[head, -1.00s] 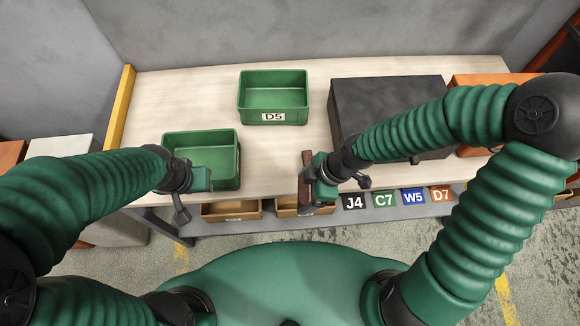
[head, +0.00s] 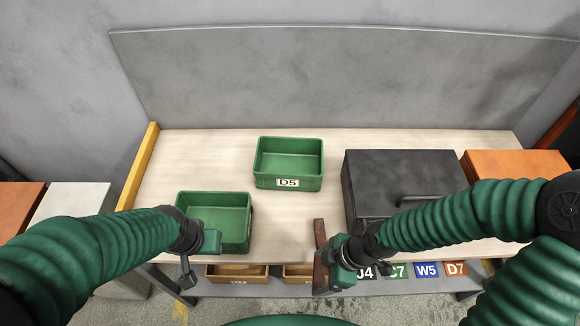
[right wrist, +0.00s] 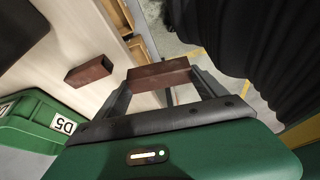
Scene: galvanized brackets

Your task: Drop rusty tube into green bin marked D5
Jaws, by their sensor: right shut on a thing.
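A rusty tube (right wrist: 158,75) is clamped between the fingers of my right gripper (right wrist: 160,85). In the head view that gripper (head: 326,266) is at the table's front edge, with the held tube (head: 320,274) beside it. A second rusty piece (right wrist: 89,71) lies on the table, apart from the held one; it also shows in the head view (head: 319,231). The green bin marked D5 (head: 288,183) stands behind and left of the right gripper; its label side shows in the right wrist view (right wrist: 62,124). My left gripper (head: 208,242) is at another green bin; its fingers are unclear.
A dark box (head: 410,170) with a handle and an orange box (head: 505,167) stand to the right. Labelled bins, including W5 (head: 426,270), sit below the front edge. Bare tabletop surrounds D5.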

